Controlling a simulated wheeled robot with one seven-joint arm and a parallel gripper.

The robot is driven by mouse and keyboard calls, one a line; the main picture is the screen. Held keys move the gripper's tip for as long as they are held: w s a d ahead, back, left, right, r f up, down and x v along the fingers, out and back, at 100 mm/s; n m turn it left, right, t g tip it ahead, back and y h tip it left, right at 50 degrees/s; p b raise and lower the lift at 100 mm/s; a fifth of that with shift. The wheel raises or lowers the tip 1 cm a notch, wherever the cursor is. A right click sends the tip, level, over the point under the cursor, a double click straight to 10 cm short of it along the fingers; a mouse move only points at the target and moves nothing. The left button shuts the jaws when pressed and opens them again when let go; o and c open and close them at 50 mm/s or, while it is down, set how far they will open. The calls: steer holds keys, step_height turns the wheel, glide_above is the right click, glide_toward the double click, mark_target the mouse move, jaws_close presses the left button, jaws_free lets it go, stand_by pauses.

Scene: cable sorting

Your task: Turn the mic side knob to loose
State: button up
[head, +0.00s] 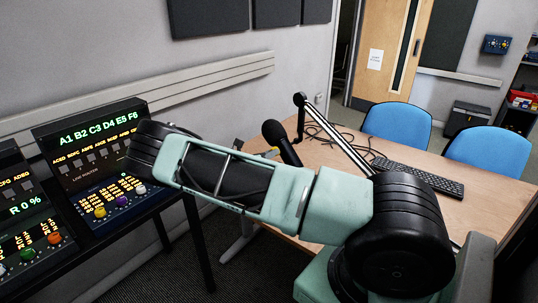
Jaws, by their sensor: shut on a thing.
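The black microphone (281,142) stands tilted near the left end of the wooden desk, close behind my arm. Its lower part is hidden by my arm. A black and silver boom arm (338,135) rises behind it. No side knob can be made out on the microphone. My pale green and black arm reaches from the lower right across to the left and covers the space below the microphone. My gripper cannot be made out. Small grey and yellow bits show just above the arm, left of the microphone, too small to identify.
A line router panel (92,150) with coloured knobs and another panel (28,225) stand on a black stand at left. The desk (350,155) carries a keyboard (418,177) and loose black cables. Two blue chairs (397,124) stand behind it. A door is at the back.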

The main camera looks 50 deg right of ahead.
steer(key=shift+w+f+n+g+p, duration=0.15)
steer(key=shift+n+p, duration=0.2)
steer(key=shift+n, duration=3.05)
steer(key=shift+r+n+g+p, duration=0.15)
steer(key=shift+n+p, duration=0.2)
steer(key=shift+n, duration=3.05)
steer(key=shift+f, duration=0.15)
steer(key=o, duration=1)
steer(key=a+b, duration=0.1)
steer(key=a, duration=0.4)
steer(key=w+a+b, duration=0.1)
steer(key=a+b, duration=0.1)
steer(key=a, duration=0.4)
steer(key=a+r+b, duration=0.1)
steer(key=a+b, duration=0.1)
steer(key=a, duration=0.4)
steer(key=shift+w+a, duration=0.2)
steer(key=shift+w, duration=0.15)
